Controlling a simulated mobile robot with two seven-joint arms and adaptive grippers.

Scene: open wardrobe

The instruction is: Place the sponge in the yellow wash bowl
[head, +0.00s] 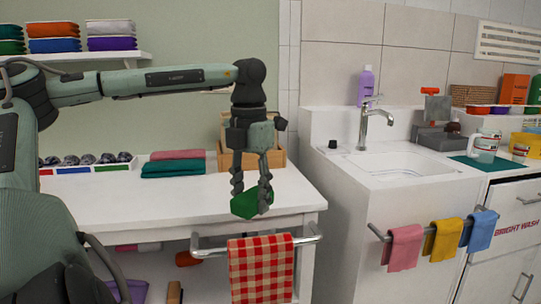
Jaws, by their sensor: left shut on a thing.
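My left gripper (251,192) points down over the front right part of the white table. It is shut on a green sponge (244,205), which it holds between its fingertips near the table's front edge. Whether the sponge touches the tabletop is hard to tell. A yellow thing (524,143) shows at the right edge on the sink counter, partly hidden and cut off by the frame. I cannot tell whether it is the wash bowl. My right gripper is not in view.
The white table (90,210) has a wooden crate (275,137), folded cloths (172,167) and a sectioned tray (90,167) at its back. A checked towel (260,268) hangs from its front rail. The sink (405,163) stands right, with a faucet (372,117) and a jug (484,146).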

